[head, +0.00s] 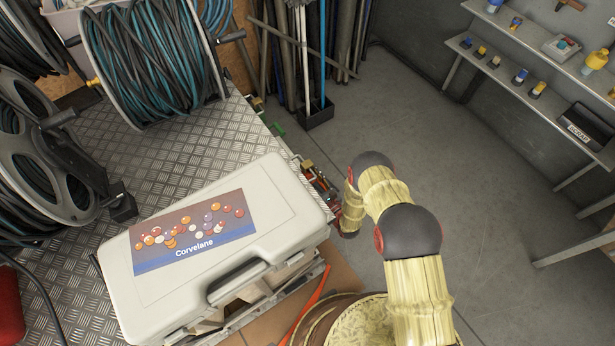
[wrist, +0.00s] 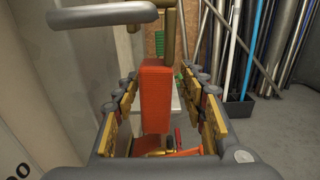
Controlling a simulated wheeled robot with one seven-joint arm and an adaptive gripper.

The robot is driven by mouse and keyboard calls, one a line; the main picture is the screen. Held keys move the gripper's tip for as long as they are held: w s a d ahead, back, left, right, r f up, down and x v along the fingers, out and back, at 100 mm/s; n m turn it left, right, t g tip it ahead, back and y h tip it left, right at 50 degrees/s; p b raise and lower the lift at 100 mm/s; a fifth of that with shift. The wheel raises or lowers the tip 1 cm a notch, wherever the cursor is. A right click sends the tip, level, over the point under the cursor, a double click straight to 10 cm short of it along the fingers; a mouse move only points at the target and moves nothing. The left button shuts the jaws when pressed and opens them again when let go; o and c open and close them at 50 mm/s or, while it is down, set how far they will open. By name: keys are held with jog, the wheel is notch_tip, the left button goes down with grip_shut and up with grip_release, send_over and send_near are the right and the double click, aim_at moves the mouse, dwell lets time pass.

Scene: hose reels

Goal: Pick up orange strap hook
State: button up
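An orange, block-like piece (wrist: 155,95) stands upright between the fingers of my gripper (wrist: 162,82) in the wrist view. A brass-coloured rod with a bent arm (wrist: 168,30) shows directly above it; I take the orange piece to be the strap hook. My gripper's gold-padded fingers are spread, one on each side of it. A clear gap shows on the right; the left finger is closer, and contact there is unclear. In the head view my arm hides the gripper's fingertips, and I cannot pick out the strap hook for certain.
A pale Corvelane case (head: 215,245) lies on the metal tread-plate surface (head: 165,160). Small coloured items (head: 318,180) line that surface's right edge, close to my wrist. A hose reel (head: 150,50) stands behind. Poles (wrist: 265,50) stand at the back. Floor (head: 480,200) is open on the right.

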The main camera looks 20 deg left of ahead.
jog(key=c, duration=1)
jog(key=shift+r, duration=0.1)
grip_shut()
